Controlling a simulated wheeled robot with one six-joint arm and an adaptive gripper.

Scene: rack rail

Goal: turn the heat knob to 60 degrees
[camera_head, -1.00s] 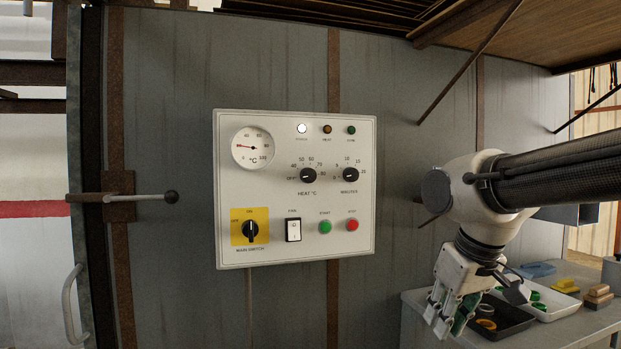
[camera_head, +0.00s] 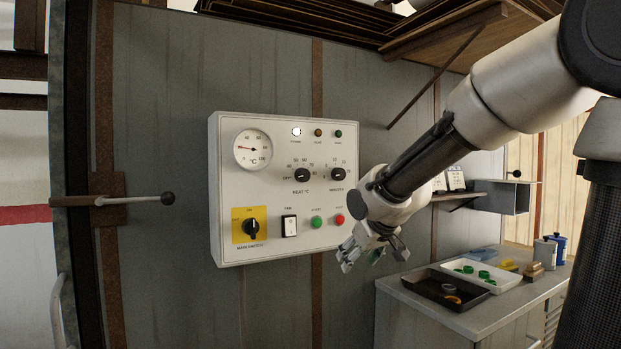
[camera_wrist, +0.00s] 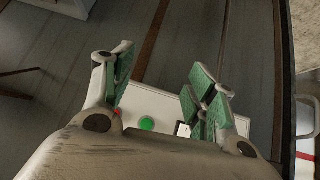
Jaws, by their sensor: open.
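The heat knob (camera_head: 302,175) is a black dial marked HEAT °C on the white control panel (camera_head: 230,210). Its pointer is too small to read surely. The minutes knob (camera_head: 338,174) is just right of it. My gripper (camera_head: 373,258) is open and empty, in front of the panel's lower right corner, below and right of the heat knob and apart from it. In the wrist view my gripper (camera_wrist: 160,88) shows two spread fingers with green pads, with the panel (camera_wrist: 165,105) beyond them. The heat knob is not visible there.
The panel also has a temperature gauge (camera_head: 253,149), a yellow-backed main switch (camera_head: 250,226), a fan switch (camera_head: 289,226), a green start button (camera_head: 317,222) and a red stop button (camera_head: 340,219). A lever handle (camera_head: 167,198) sticks out at left. A bench (camera_head: 500,308) with trays stands at right.

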